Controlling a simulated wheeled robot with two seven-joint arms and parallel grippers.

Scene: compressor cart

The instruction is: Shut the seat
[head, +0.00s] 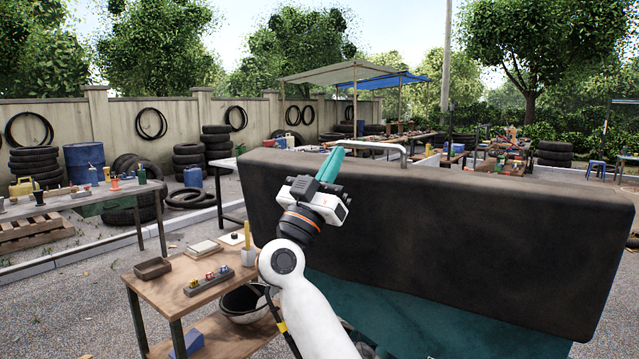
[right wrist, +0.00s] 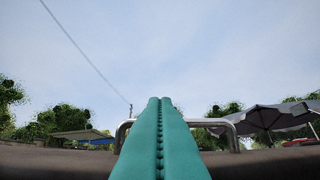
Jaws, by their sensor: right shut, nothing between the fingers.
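The seat (head: 450,235) is a large dark padded slab, standing raised and tilted up in the right half of the head view. A metal bar handle (head: 375,146) rises behind its top edge. It also shows in the right wrist view (right wrist: 232,132), beyond my fingers. My right gripper (head: 331,163) has teal fingers, pressed together with nothing between them. It is at the seat's upper left edge, and in the head view it overlaps that edge; I cannot tell whether it touches. The seat's top edge (right wrist: 270,165) runs low across the right wrist view. My left gripper is not in view.
A teal body (head: 430,315) lies below the seat. A wooden bench (head: 160,290) with small parts and a bowl underneath stands at the left front. Another work table (head: 75,200), tyres (head: 30,168) and a blue barrel (head: 84,160) are farther left. Open gravel lies between.

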